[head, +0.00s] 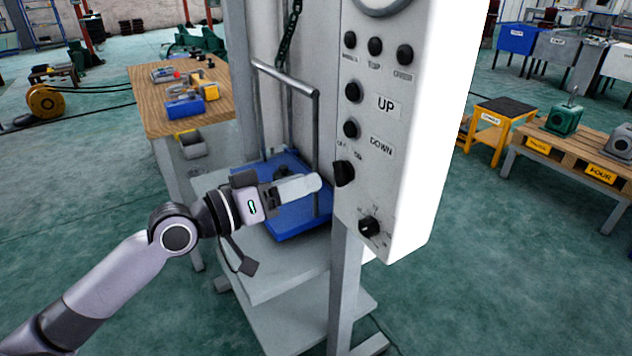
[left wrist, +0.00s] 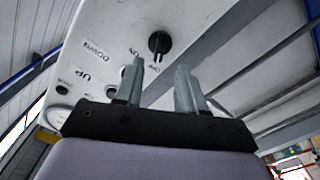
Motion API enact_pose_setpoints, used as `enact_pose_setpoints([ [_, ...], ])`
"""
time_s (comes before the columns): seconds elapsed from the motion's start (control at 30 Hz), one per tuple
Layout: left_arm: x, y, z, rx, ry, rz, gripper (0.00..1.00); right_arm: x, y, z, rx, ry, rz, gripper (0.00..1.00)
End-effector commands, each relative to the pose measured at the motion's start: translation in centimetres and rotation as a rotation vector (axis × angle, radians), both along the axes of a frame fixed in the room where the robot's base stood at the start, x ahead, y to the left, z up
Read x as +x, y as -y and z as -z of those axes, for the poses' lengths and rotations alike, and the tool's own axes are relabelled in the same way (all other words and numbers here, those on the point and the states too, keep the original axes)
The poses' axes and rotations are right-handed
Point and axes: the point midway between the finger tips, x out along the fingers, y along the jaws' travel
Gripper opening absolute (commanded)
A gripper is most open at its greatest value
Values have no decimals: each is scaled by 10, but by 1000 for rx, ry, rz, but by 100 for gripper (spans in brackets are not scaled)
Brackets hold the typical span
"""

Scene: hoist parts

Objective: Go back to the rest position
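My left gripper (head: 308,184) is in front of the lower part of a white control panel (head: 393,120). In the left wrist view its two grey fingers (left wrist: 160,72) stand apart with nothing between them. A black switch knob (head: 344,173) on the panel is just beyond the fingertips. It also shows in the left wrist view (left wrist: 158,42), past the gap between the fingers. The fingertips look close to the knob but apart from it. My right gripper is not in view.
A blue tray (head: 300,225) sits on the grey stand behind my left gripper. A grey post (head: 345,285) stands below the panel. A wooden table (head: 150,110) with parts is at the left, a pallet table (head: 570,155) at the right. Open green floor lies at the lower left.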

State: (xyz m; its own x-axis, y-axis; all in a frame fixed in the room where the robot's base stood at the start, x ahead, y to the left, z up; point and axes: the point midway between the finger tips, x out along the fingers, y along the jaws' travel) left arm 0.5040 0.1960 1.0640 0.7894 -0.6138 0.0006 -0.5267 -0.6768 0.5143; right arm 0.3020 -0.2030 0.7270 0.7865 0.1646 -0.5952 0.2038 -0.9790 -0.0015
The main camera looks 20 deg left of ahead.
Motion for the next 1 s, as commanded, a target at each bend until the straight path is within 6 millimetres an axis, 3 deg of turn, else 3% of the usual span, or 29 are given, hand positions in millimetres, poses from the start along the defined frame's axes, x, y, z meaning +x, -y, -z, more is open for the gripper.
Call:
enact_pose_setpoints([
  [0.2, -10, -7, 0, 0, -2, 2, 39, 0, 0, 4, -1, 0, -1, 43],
  [0.73, -10, -7, 5, 3, -6, -3, 39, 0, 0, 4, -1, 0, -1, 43],
  [0.87, -13, -7, 39, 41, -27, -44, 39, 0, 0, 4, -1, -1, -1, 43],
  [1.0, -29, -8, 111, 143, -77, -128, 39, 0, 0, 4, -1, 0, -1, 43],
])
